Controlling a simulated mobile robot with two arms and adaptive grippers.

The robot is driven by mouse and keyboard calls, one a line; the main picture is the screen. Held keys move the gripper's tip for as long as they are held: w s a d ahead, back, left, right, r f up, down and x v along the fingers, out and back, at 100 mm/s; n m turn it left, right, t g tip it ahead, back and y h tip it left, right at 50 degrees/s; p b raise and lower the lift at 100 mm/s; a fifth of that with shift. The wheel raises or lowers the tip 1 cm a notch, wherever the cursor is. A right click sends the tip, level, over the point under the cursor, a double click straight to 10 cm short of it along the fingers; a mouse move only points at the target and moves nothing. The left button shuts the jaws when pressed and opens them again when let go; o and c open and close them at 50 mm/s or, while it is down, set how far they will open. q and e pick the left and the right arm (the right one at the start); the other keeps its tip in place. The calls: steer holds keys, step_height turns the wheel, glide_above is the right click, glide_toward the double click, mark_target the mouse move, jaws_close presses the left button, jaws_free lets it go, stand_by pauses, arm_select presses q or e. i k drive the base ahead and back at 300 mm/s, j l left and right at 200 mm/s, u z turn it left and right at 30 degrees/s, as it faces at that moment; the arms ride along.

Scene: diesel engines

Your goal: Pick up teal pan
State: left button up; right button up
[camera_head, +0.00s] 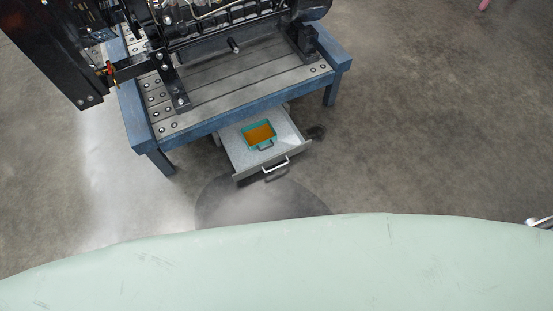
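The teal pan (245,131) is a small rectangular pan with an orange-brown inside and a handle on its front side. It lies in the open grey drawer (235,159) under the blue workbench. It sits towards the back of the drawer, near the bench edge. Neither of my grippers can be made out in the head view. A small shiny metallic piece shows at the far right edge, too little to identify.
The blue workbench (226,116) carries a black diesel engine (222,22). The drawer has a front handle (276,165). A large pale green surface (270,265) fills the bottom of the view. The concrete floor (430,130) is clear to the right.

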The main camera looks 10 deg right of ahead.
mark_target(257, 136)
steer(key=i+l, duration=0.25)
steer(key=i+l+u, duration=0.2)
steer(key=l+u, duration=0.25)
steer(key=l, duration=0.15)
steer(key=i+l+u, duration=0.2)
steer(key=l, duration=0.2)
steer(key=l+u, duration=0.2)
steer(key=l, duration=0.15)
